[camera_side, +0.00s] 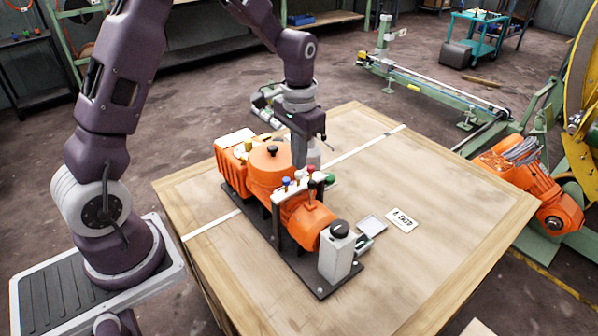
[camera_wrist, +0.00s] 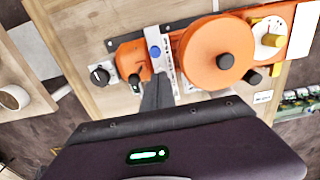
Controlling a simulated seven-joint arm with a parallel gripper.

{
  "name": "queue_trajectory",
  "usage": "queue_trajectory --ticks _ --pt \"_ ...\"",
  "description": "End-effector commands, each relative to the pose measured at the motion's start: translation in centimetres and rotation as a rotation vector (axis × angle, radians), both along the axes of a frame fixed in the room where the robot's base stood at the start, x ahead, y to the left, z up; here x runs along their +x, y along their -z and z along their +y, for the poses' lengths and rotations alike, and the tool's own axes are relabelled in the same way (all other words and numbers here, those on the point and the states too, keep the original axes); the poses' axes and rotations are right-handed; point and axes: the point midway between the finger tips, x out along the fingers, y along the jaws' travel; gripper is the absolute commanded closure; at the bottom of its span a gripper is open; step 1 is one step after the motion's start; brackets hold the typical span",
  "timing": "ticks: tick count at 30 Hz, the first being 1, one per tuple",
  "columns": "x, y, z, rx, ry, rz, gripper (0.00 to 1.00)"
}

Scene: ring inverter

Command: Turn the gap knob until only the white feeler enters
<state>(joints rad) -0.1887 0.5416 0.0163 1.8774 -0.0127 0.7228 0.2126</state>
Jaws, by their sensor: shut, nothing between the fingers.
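My gripper (camera_side: 299,152) points down behind the feeler rack in the side view. In the wrist view its fingers (camera_wrist: 156,88) are together and empty, beside the rack (camera_wrist: 164,62). The white rack (camera_side: 291,196) carries small handles: a blue one (camera_side: 286,182), a red one (camera_side: 311,169), a green one (camera_side: 330,179) and a dark one. I cannot clearly make out a white feeler. The orange drum (camera_side: 266,166) has a black knob (camera_side: 272,150) on top. Another black knob (camera_side: 340,228) tops the grey box at the near end. I cannot tell which is the gap knob.
The orange machine stands on a black base plate (camera_side: 320,290) on a wooden table (camera_side: 430,255). The table's right side is mostly clear.

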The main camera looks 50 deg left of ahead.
Motion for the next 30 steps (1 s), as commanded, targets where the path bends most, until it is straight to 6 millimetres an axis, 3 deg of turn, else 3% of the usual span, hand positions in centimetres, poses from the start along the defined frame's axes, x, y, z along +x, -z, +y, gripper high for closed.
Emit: queue_trajectory --ticks 30 --pt "0.0 1.1 0.0 0.000 0.000 0.000 1.00"
